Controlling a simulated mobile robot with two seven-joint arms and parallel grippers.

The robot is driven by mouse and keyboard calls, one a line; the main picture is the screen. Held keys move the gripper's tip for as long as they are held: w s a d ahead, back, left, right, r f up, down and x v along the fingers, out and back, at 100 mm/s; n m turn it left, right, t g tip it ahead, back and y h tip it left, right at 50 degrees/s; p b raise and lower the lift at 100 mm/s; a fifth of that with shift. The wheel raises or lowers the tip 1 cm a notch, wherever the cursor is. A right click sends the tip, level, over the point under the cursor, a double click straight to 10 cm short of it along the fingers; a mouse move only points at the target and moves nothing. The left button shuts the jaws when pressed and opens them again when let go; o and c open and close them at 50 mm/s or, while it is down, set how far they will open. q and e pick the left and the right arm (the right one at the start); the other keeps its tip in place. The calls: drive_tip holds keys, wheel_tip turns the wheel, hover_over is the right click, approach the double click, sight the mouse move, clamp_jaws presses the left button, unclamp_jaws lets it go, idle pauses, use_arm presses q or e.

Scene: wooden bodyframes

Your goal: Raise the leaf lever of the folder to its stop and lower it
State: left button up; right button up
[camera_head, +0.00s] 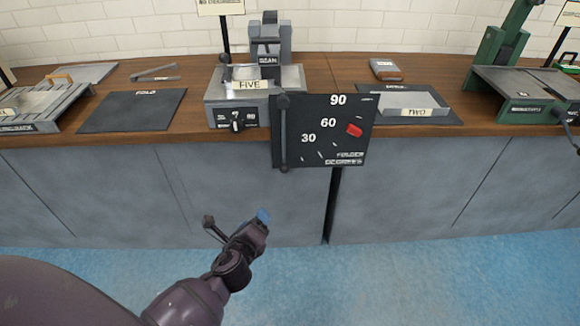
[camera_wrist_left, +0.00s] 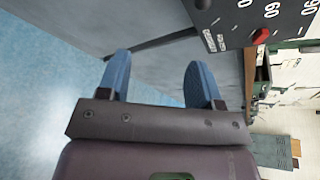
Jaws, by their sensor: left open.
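The folder's dark scale panel (camera_head: 345,148), marked 30, 60 and 90, hangs at the bench's front edge. A red mark (camera_head: 354,130) sits on its right part. The dark leaf lever (camera_head: 283,135) stands upright along the panel's left side, with a round knob at its top. In the left wrist view the panel (camera_wrist_left: 225,22) is at the upper right, and only the lever's lower end (camera_wrist_left: 203,4) shows. My left gripper (camera_head: 262,216) is below and left of the panel, apart from it. Its blue fingers (camera_wrist_left: 157,70) are open with nothing between them.
A grey device labelled FIVE (camera_head: 215,112) stands just left of the panel. A dark mat (camera_head: 130,110) lies farther left, and a tray labelled TWO (camera_head: 400,101) lies right. Green machines (camera_head: 510,90) stand far right. The floor before the grey cabinets (camera_head: 230,190) is clear.

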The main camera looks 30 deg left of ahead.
use_arm(q)
drive_tip(key=w+m+t+b, duration=0.1)
drive_tip(key=w+m+b, duration=0.1)
drive_tip(key=w+m, duration=0.4)
drive_tip(key=m+t+y+b, duration=0.1)
drive_tip(key=m+t, duration=0.1)
drive_tip(key=m, duration=0.4)
approach(286, 165)
drive_tip(key=w+f, duration=0.1)
drive_tip(key=x, duration=0.3)
drive_tip(key=b+x, duration=0.1)
drive_tip(key=x, duration=0.5)
drive_tip(key=shift+w+a+f+b, duration=0.15)
drive_tip(key=shift+a+f+b, duration=0.2)
drive_tip(key=shift+a, duration=0.1)
drive_tip(key=shift+w+a, duration=0.1)
drive_tip(key=shift+w, duration=0.2)
drive_tip(key=shift+w+a+r, duration=0.1)
drive_tip(key=shift+w, duration=0.2)
use_arm(e)
drive_tip(key=f, duration=0.2)
drive_tip(key=a+f, duration=0.1)
drive_tip(key=shift+w+f+n, duration=0.1)
drive_tip(key=shift+w+n, duration=0.15)
drive_tip(key=shift+n, duration=0.05)
